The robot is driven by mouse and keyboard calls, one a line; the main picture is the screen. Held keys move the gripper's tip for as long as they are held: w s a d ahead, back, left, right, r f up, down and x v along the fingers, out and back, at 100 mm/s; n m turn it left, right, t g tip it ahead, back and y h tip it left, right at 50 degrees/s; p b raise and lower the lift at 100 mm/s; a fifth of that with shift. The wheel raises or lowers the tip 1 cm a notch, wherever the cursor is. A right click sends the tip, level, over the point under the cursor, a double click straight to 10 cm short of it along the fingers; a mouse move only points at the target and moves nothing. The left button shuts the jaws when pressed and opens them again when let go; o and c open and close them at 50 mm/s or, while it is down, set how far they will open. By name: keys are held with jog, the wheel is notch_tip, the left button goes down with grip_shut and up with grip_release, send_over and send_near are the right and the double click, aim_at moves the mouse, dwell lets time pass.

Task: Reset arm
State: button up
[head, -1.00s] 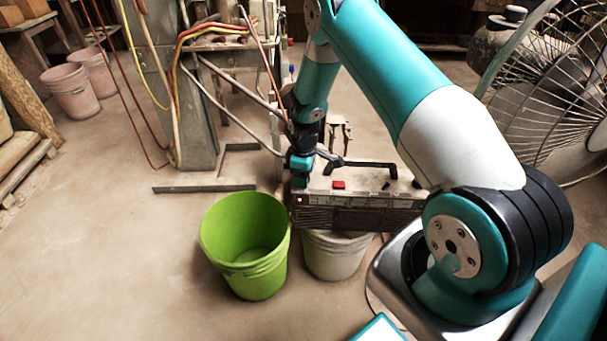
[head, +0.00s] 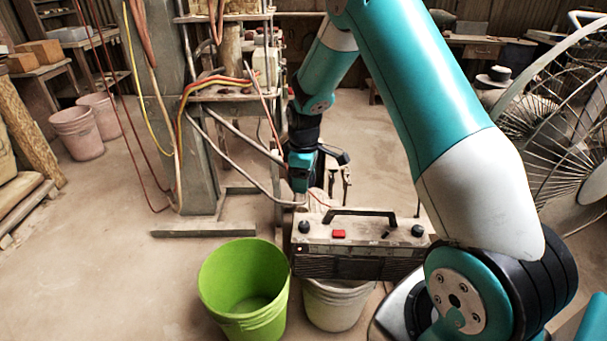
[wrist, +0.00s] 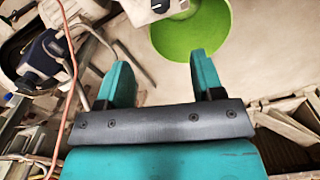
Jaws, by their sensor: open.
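My gripper (head: 300,182) hangs at the end of my arm, above and behind the left end of a dusty radio-like box (head: 360,235) in the head view. In the wrist view its two teal fingers (wrist: 163,76) are wide apart with nothing between them. The floor shows beyond the gap. My arm reaches out over the box, bent with the gripper pointing down.
A green bucket (head: 222,284) stands left of the box, and a pale bucket (head: 336,312) is under it. The press frame (head: 180,110) with hoses is close to the gripper's left. A wire fan (head: 565,150) stands right.

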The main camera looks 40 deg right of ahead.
jog(key=shift+r, duration=0.35)
dwell(0.3)
jog(key=s+a+r+y, duration=0.1)
jog(key=s+a+r, duration=0.4)
jog(key=a+r, duration=0.25)
jog(key=s+a+r+y, duration=0.1)
jog(key=s+a+r, duration=0.3)
jog(key=a+r, duration=0.35)
jog(key=s+a+r+y, duration=0.1)
jog(key=s+a+r, duration=0.15)
jog(key=s, duration=0.45)
jog(key=s+a+r, duration=0.1)
jog(key=s+a, duration=0.3)
jog(key=s, duration=0.2)
jog(key=s+a+r+y, duration=0.1)
jog(key=s+a+r, duration=0.15)
jog(key=s, duration=0.45)
notch_tip(320, 180, up, 14)
jog(key=m+p, duration=0.1)
jog(key=p, duration=1.3)
jog(key=shift+w+f, duration=0.2)
jog(key=shift+w, duration=0.2)
